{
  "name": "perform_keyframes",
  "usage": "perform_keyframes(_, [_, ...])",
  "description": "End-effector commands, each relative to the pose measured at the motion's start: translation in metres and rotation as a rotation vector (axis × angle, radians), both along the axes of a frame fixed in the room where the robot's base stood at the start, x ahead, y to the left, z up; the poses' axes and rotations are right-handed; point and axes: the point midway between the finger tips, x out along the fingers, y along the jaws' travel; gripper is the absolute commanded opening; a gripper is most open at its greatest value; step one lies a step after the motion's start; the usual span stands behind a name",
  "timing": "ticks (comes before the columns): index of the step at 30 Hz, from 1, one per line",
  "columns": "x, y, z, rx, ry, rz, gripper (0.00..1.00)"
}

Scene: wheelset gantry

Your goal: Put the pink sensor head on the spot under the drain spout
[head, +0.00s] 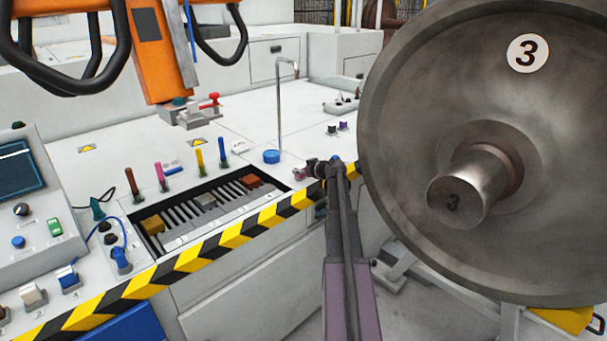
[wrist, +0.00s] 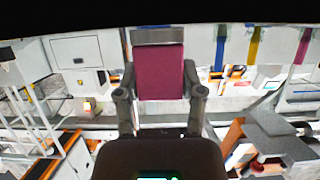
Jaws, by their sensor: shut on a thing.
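My gripper (head: 310,168) is at the front edge of the white bench, just left of the big wheel. It is shut on the pink sensor head (wrist: 160,72), which sits between both fingers in the wrist view. In the head view only a small pinkish part of the sensor head (head: 299,173) shows beside the fingers. The drain spout (head: 280,105) is a thin grey pipe standing on the bench, bent over to the right at its top. The bench top below its bent end is behind and left of my gripper; no marked spot can be made out there.
A blue round cap (head: 271,156) is near the spout's foot. The large wheel (head: 420,110) stands close on the right. A slotted tray (head: 185,239) and several coloured pegs are to the left. An orange frame (head: 155,45) hangs at upper left.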

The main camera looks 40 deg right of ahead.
Motion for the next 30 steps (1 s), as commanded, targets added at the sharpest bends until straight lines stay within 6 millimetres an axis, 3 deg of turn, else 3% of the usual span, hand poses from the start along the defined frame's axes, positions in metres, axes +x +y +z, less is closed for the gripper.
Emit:
perform_keyframes(15, [-0.0001,-0.0002,-0.0053,0.000,0.000,0.000,0.00])
perform_keyframes(16, [-0.0001,-0.0002,-0.0045,0.000,0.000,0.000,0.56])
perform_keyframes(19, [-0.0001,-0.0003,-0.0040,0.000,0.000,0.000,0.85])
perform_keyframes(30, [-0.0003,-0.0005,-0.0039,0.000,0.000,0.000,0.85])
